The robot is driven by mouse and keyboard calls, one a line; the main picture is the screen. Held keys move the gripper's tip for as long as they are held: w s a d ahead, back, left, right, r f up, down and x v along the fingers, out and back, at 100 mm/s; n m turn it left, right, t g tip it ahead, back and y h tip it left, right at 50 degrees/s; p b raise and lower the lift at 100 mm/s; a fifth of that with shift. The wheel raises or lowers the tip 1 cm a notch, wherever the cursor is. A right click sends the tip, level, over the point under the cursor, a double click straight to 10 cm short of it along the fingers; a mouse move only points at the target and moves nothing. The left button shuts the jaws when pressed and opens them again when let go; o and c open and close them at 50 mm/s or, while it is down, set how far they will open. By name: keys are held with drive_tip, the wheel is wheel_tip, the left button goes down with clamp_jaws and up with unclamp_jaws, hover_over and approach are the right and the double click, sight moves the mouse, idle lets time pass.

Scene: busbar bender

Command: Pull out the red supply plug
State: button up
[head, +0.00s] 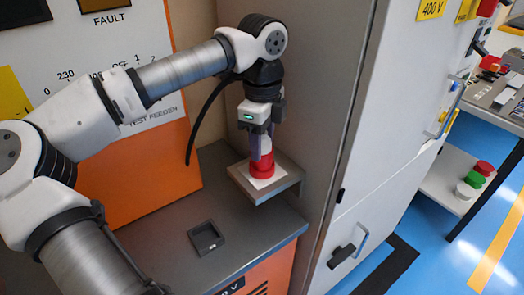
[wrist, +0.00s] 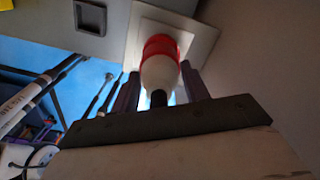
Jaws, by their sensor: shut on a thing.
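The supply plug (head: 267,146) has a pale white body above a red ring. It stands upright over a white square plate on a small grey bracket (head: 284,187). In the wrist view the plug (wrist: 160,72) shows its white body, its red collar against the pale plate and a dark rear end towards me. My gripper (head: 261,152) comes down from above and is shut on the plug, with a finger on either side; the fingers (wrist: 160,82) also show in the wrist view. The contact between collar and plate is partly hidden, so I cannot tell how deep the plug sits.
A small dark square holder (head: 206,238) is on the grey bench top, left of the bracket. The orange and white test feeder panel (head: 150,150) stands behind. A tall grey cabinet (head: 375,130) is close on the right. A black cable (head: 204,115) hangs beside my arm.

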drive_tip(key=shift+r+p, duration=0.65)
drive_tip(key=shift+r, duration=0.6)
idle(0.4)
drive_tip(key=shift+r+p, duration=1.5)
drive_tip(key=shift+r, duration=1.05)
drive_tip(key=shift+f, duration=0.15)
